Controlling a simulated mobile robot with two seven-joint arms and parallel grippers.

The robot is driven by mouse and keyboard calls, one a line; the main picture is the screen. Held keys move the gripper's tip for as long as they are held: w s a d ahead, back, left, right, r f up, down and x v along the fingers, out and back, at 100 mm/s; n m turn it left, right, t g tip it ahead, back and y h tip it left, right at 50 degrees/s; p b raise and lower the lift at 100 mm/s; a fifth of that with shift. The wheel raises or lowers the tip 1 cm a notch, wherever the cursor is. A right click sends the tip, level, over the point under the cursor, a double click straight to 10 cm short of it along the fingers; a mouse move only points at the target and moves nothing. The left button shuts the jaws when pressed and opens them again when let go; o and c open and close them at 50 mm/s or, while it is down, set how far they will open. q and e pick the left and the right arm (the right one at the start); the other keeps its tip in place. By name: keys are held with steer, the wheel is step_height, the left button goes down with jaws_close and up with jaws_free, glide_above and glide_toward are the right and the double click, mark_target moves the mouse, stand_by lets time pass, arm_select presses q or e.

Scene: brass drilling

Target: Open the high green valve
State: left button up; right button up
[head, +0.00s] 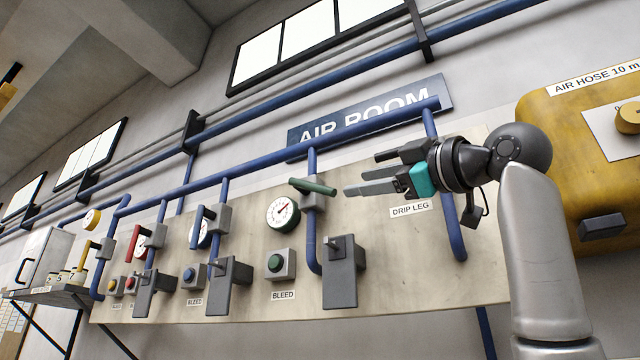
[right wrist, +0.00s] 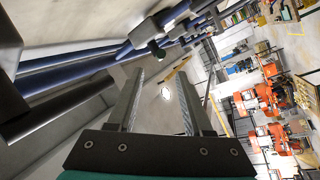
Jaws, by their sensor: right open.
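The green valve handle (head: 312,187) sits on a grey valve body (head: 313,203) on a vertical blue pipe, right of a white gauge with a green rim (head: 283,213). The handle lies crosswise to the pipe, its right end slightly lower. My right gripper (head: 360,172) is open and empty, just right of the handle, fingers pointing left towards it. A gap shows between fingertips and handle. In the right wrist view the open fingers (right wrist: 160,76) point towards a dark green end of the handle (right wrist: 156,48), beyond the tips. My left gripper is not in view.
A blue header pipe (head: 260,164) runs above the valve, and another blue pipe (head: 447,190) drops behind my right gripper. A green BLEED button (head: 275,262) and grey box (head: 343,272) are below. Blue (head: 197,227) and red (head: 133,243) handles stand left. A yellow tank (head: 560,140) is right.

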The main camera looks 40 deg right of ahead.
mark_target(324, 188)
steer(key=p+x, duration=0.3)
steer(key=x, duration=0.7)
steer(key=shift+w+a+r+p, duration=0.15)
steer(key=shift+w+p, duration=0.05)
steer(key=shift+p, duration=0.15)
steer(key=shift+w+r, duration=0.1)
steer(key=shift+w, duration=0.6)
steer(key=shift+c, duration=0.3)
jaws_close()
